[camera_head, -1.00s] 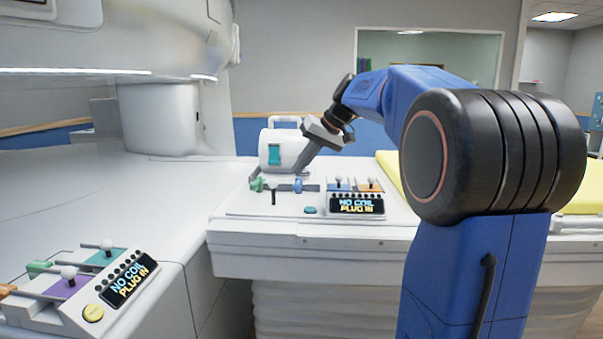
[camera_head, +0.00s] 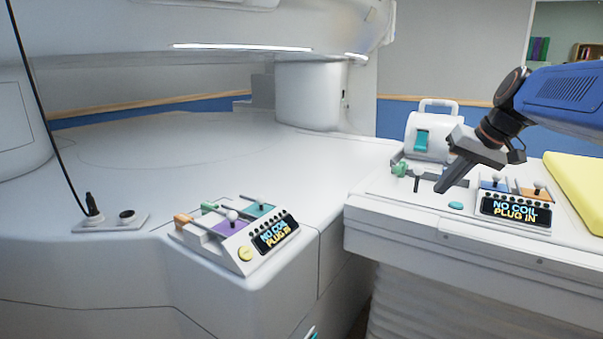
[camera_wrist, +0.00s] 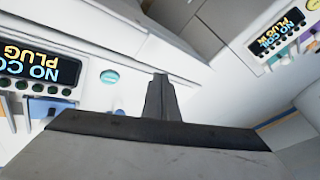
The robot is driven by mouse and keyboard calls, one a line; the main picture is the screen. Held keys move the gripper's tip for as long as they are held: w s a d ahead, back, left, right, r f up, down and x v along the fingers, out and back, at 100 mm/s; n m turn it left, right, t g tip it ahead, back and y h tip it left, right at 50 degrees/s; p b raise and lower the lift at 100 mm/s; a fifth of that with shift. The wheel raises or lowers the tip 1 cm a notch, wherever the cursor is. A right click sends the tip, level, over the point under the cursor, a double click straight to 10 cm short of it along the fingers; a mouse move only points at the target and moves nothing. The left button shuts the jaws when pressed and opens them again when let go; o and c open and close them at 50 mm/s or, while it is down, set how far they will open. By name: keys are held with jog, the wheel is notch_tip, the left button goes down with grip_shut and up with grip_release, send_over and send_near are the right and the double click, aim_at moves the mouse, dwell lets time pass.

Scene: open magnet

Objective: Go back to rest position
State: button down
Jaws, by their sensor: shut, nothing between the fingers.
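My gripper (camera_head: 440,189) is at the right in the head view, at the end of my blue arm. Its grey fingers are shut with nothing between them and point down and to the left. They appear in front of the table's control panel (camera_head: 392,203), near its green knob (camera_head: 400,170) and teal button (camera_head: 456,205). In the wrist view the shut fingers (camera_wrist: 162,95) stick up from the dark gripper body, and the teal button shows to their left (camera_wrist: 109,77). I cannot tell whether the fingertips touch anything.
A white coil with a handle (camera_head: 432,137) stands behind my gripper. A "NO COIL PLUG IN" display (camera_head: 515,211) and a yellow pad (camera_head: 578,185) are to the right. A second control box (camera_head: 238,232) sits on the magnet base (camera_head: 100,290). A socket plate with a cable (camera_head: 110,222) is left.

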jog(key=s+a+f+h, duration=0.1)
jog(key=s+a+f, duration=0.2)
jog(key=s+f, duration=0.7)
jog(key=s+a+f+n+h, duration=0.1)
jog(key=s+a+f+h, duration=0.1)
jog(key=s+f, duration=0.9)
jog(key=s+a, duration=0.1)
jog(key=s, duration=0.5)
jog(key=shift+a+n, duration=0.2)
jog(key=shift+n, duration=0.1)
